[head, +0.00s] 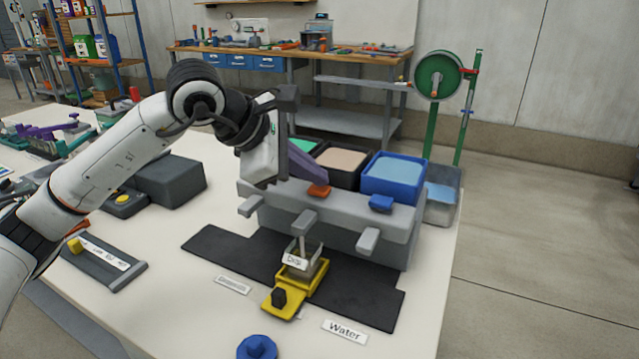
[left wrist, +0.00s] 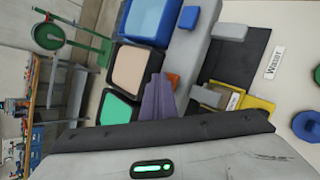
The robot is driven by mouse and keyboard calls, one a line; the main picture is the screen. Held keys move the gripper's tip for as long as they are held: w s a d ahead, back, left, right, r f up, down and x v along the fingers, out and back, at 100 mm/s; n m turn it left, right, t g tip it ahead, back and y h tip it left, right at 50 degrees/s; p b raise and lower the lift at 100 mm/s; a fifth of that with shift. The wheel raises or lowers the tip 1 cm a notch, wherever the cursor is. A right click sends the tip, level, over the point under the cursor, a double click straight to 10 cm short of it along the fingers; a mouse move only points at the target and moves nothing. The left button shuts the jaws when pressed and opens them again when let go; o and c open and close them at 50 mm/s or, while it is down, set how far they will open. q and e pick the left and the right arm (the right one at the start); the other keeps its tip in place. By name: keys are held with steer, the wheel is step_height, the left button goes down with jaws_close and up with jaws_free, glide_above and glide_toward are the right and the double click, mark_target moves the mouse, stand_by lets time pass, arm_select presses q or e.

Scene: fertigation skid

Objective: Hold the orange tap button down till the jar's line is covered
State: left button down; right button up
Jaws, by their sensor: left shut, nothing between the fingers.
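The orange tap button (head: 318,190) sits on top of the grey tap block (head: 345,215), in front of the beige-filled tank. My left gripper (head: 322,181) is shut and empty, its purple fingertips at the orange button; I cannot tell how far it is pressed. In the left wrist view the purple fingers (left wrist: 160,92) partly cover the orange button (left wrist: 173,79). The clear jar (head: 303,262) stands in a yellow holder (head: 285,297) under the middle spout (head: 300,222). A thin pale streak runs from spout to jar. The jar's line and level are too small to read. My right gripper is out of view.
A blue tap button (head: 381,203) is to the right on the same block, before the blue tank (head: 395,172). A "Water" label (head: 345,331) and blue knob (head: 257,346) lie in front. A dark grey box (head: 170,180) stands left. The black mat (head: 215,250) has free room.

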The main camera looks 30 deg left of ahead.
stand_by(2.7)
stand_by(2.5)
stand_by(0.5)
arm_select(q)
steer(key=shift+r, duration=0.2)
steer(key=shift+r+p, duration=0.8)
